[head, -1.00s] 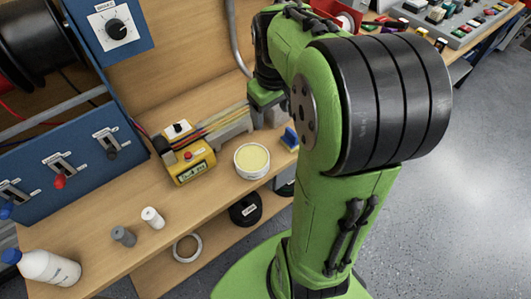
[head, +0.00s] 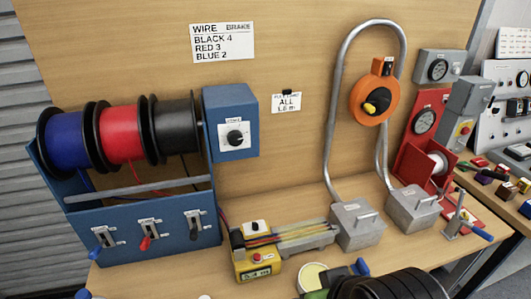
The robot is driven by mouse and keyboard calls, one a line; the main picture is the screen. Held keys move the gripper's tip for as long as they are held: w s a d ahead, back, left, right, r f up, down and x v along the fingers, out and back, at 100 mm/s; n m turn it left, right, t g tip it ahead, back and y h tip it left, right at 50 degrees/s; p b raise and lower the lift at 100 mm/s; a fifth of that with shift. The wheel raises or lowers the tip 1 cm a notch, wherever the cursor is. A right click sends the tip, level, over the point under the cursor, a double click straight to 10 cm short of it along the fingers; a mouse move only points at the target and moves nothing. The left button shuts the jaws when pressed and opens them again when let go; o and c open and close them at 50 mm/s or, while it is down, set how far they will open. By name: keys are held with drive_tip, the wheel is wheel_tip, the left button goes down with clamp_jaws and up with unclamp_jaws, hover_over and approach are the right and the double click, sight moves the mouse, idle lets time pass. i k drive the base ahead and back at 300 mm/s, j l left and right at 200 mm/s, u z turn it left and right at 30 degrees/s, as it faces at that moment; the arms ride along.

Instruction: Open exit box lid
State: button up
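Two grey metal boxes stand on the bench at the feet of a bent grey conduit. The left grey box (head: 357,226) is beside the wire bundle, and the right grey box (head: 413,209) stands next to the red stand. Each has a flat top with a small handle, and both lids look shut. My gripper is out of view; only part of my arm shows at the bottom edge, right of centre.
The yellow wire puller (head: 256,262) holds coloured wires running toward the left box. A cream-topped tub (head: 313,277) sits in front. An orange reel (head: 375,98) is on the wall inside the conduit loop. A red stand (head: 427,165) and a blue-handled tool (head: 466,222) are at right.

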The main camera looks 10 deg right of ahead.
sight(413, 198)
drive_tip(key=z, duration=1.55)
drive_tip(key=i+l+u, duration=0.2)
drive_tip(key=u, duration=0.3)
drive_tip(key=i+l+u, duration=0.3)
drive_tip(key=u, duration=0.15)
